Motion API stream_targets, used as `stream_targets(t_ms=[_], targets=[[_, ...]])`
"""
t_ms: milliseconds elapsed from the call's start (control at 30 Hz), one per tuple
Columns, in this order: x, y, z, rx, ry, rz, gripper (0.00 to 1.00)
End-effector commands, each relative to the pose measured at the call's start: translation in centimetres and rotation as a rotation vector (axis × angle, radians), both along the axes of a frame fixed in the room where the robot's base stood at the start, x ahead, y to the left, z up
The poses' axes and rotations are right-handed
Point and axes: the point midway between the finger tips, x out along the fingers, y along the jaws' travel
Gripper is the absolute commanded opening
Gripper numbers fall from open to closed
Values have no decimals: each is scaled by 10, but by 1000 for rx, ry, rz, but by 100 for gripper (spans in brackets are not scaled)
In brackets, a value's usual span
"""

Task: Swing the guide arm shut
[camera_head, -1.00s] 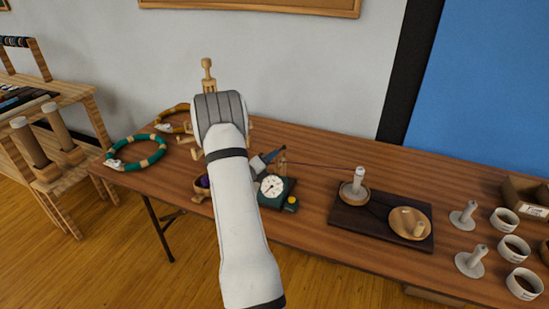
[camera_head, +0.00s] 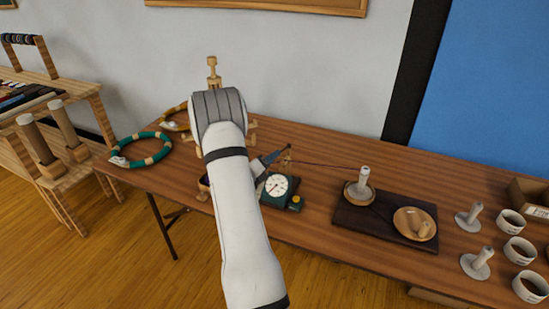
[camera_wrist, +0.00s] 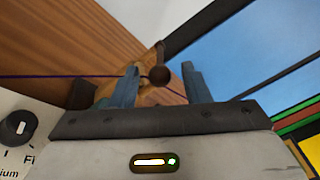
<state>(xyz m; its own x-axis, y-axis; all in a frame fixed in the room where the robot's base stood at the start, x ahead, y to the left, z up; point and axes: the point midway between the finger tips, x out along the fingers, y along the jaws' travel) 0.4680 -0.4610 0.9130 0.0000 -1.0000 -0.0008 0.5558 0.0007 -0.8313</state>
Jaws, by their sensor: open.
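The yarn meter (camera_head: 277,187) is a dark green box with a white dial and a yellow knob, partly behind my arm. A small wooden guide (camera_head: 287,160) stands at its back right; the guide arm is too small there to tell its angle. My gripper (camera_head: 275,157) is open beside it. In the wrist view the fingers of my gripper (camera_wrist: 162,78) stand on either side of a dark brown ball knob (camera_wrist: 160,76) on a wooden stem, apparently the guide arm's. I cannot tell whether they touch it. A purple yarn (camera_wrist: 50,76) runs near the fingers.
Right of the meter, a dark board (camera_head: 350,217) carries a spindle in a wooden dish (camera_head: 360,192) and another round wooden dish (camera_head: 414,224). Grey pegs and white cups stand farther right. A green ring (camera_head: 141,150) lies on the left. The front middle of the table is clear.

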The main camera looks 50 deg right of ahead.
Motion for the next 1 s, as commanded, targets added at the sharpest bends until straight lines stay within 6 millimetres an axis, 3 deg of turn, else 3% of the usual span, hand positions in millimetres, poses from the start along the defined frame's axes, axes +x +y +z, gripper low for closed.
stream_targets(t_ms=[100, 300, 633, 833, 1000], targets=[[1, 23, -1, 0, 1, 4, 43], [0, 47, -1, 0, 1, 0, 43], [0, 52, 0, -1, 1, 1, 43], [5, 55, -2, -4, -99, 0, 26], [17, 65, -5, -16, -449, -2, 12]])
